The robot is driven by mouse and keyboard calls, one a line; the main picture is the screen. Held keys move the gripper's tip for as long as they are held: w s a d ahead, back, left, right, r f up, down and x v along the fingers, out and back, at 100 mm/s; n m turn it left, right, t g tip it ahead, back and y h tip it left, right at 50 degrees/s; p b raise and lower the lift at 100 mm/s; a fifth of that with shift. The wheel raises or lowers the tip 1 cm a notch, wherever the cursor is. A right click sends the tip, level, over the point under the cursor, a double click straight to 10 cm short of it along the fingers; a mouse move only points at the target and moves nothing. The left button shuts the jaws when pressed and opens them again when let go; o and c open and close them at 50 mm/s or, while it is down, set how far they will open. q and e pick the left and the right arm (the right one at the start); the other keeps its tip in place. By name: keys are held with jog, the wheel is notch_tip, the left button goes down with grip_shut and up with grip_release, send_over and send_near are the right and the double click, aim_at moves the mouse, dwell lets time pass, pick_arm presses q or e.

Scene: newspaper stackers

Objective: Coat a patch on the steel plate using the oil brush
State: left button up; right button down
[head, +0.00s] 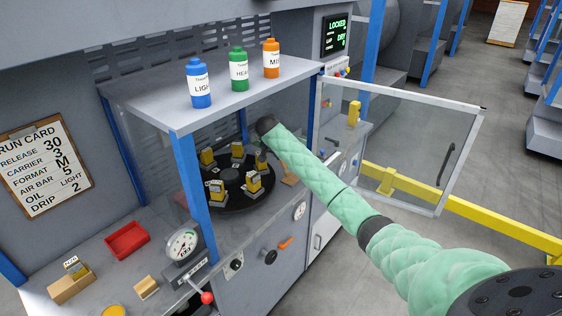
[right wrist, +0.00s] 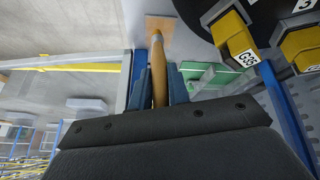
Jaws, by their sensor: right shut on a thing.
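In the right wrist view my right gripper (right wrist: 159,85) is shut on a wooden-handled tool, taken as the oil brush (right wrist: 158,70). Its far end is over or against a tan square (right wrist: 160,22); contact is unclear. In the head view my right arm reaches into the machine bay beside the dark carousel (head: 228,196), and the gripper is hidden there. I cannot clearly make out the steel plate. Blue LIGHT (head: 199,84), green (head: 238,70) and orange (head: 271,58) bottles stand on the shelf above. My left gripper is not in view.
An open clear door (head: 404,140) stands right of my arm. Yellow blocks stand on the carousel; one block (right wrist: 236,45) is near the gripper. A blue post (head: 192,185) borders the bay. A red tray (head: 126,240) and gauge (head: 182,244) are at left. The display (head: 337,33) reads LOCKED and DRY.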

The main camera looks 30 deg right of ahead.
jog(key=shift+r, duration=0.6)
jog(key=shift+r, duration=1.4)
